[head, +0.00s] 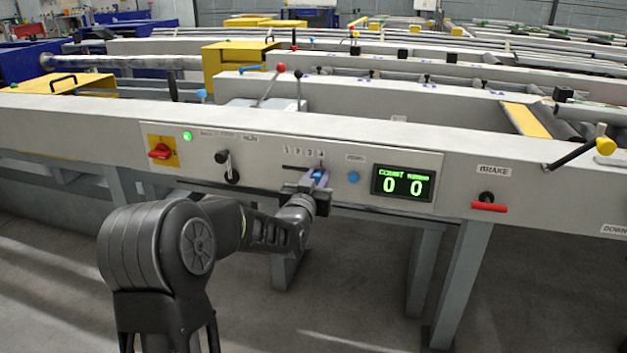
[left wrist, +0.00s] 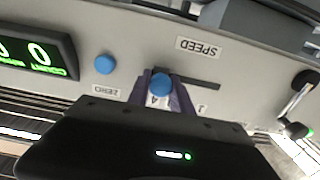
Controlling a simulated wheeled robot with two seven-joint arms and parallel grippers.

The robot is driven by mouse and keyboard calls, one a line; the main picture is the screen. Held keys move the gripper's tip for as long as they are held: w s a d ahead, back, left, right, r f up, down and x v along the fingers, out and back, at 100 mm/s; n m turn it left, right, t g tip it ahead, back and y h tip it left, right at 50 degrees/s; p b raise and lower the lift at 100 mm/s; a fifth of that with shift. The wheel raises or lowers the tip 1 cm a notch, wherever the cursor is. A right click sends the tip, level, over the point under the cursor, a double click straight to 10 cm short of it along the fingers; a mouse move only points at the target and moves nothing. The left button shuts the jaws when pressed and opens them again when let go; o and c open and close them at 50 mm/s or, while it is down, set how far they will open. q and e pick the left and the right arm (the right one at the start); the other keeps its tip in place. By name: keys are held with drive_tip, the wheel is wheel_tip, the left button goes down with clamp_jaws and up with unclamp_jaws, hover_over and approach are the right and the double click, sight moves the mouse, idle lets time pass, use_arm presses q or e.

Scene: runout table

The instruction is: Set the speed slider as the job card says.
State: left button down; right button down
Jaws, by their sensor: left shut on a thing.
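The speed slider has a dark horizontal slot (head: 293,167) on the grey front panel, with numbers 1 to 4 above it. My left gripper (head: 319,178) is at the slot's right end. In the left wrist view, where the panel appears upside down, the slider's blue knob (left wrist: 161,84) sits between the purple fingers of my left gripper (left wrist: 160,92), which is shut on it. The number 4 shows between the fingers, beside the knob. The empty slot (left wrist: 200,83) runs off to the right there. No job card is readable. My right gripper is not in view.
A red brake handle (head: 489,206) is further right.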

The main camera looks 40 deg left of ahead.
use_arm(q)
drive_tip(key=shift+w+d, duration=0.1)
drive_tip(key=shift+d, duration=0.15)
drive_tip(key=c, duration=1.1)
unclamp_jaws()
drive_tip(key=shift+c, duration=0.2)
drive_tip(key=shift+s+d, duration=0.15)
drive_tip(key=shift+s, duration=0.5)
drive_tip(key=p+v, duration=0.1)
drive_tip(key=v, duration=0.5)
drive_tip(key=shift+s, duration=0.25)
drive_tip(key=shift+d+f, duration=0.1)
drive_tip(key=shift+f, duration=0.05)
